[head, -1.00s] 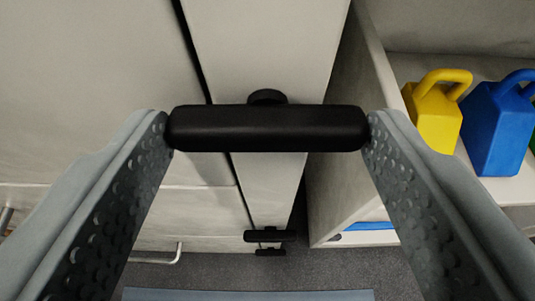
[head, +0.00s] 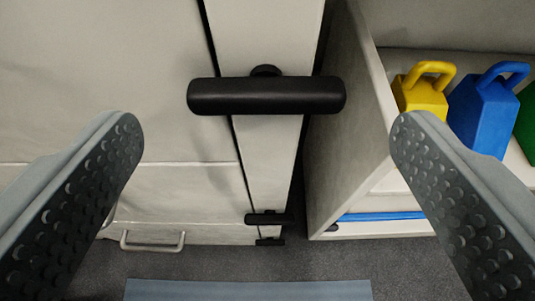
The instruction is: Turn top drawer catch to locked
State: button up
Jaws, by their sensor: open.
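The top catch is a black bar (head: 266,96) on a round pivot, mounted on the pale cabinet post (head: 265,40). It lies horizontal, reaching left across the dark gap over the drawer front (head: 110,80) and right past the post's edge. My gripper (head: 265,135) is wide open, with one studded finger on each side of the bar. Both fingertips are clear of the bar's ends and sit a little lower in the picture. Nothing is between the fingers in their grip.
A lower black catch (head: 268,218) is also horizontal. A drawer handle (head: 153,242) is at lower left. At right, an open shelf unit (head: 345,130) holds a yellow weight (head: 420,92), a blue weight (head: 482,112) and a green one (head: 526,128). A blue-grey strip (head: 250,290) lies on the floor.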

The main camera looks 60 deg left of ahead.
jog(key=v, duration=1.4)
jog(key=shift+d+r, duration=0.2)
jog(key=shift+d, duration=0.1)
jog(key=shift+s, duration=0.15)
notch_tip(320, 180, up, 16)
jog(key=a+m+t+h, duration=0.1)
jog(key=a+t+h, duration=0.1)
jog(key=t+h, duration=0.25)
jog(key=s+a+r+m+t+h, duration=0.1)
jog(key=s+r+m+t+h, duration=0.1)
jog(key=s+r, duration=0.35)
jog(key=s+a+r+m+t+h, duration=0.1)
jog(key=s+r+t+h, duration=0.15)
jog(key=r, duration=0.65)
jog(key=s+a+r+m, duration=0.1)
jog(key=s+r+m, duration=0.1)
jog(key=s, duration=0.6)
jog(key=s+a+r+m+h, duration=0.1)
jog(key=s+r+m, duration=0.1)
jog(key=s, duration=0.6)
jog(key=s+a+r+m+h, duration=0.1)
jog(key=s+r, duration=0.3)
jog(key=s, duration=0.5)
jog(key=shift+a+m, duration=0.45)
jog(key=shift+m, duration=0.35)
jog(key=shift+s, duration=0.15)
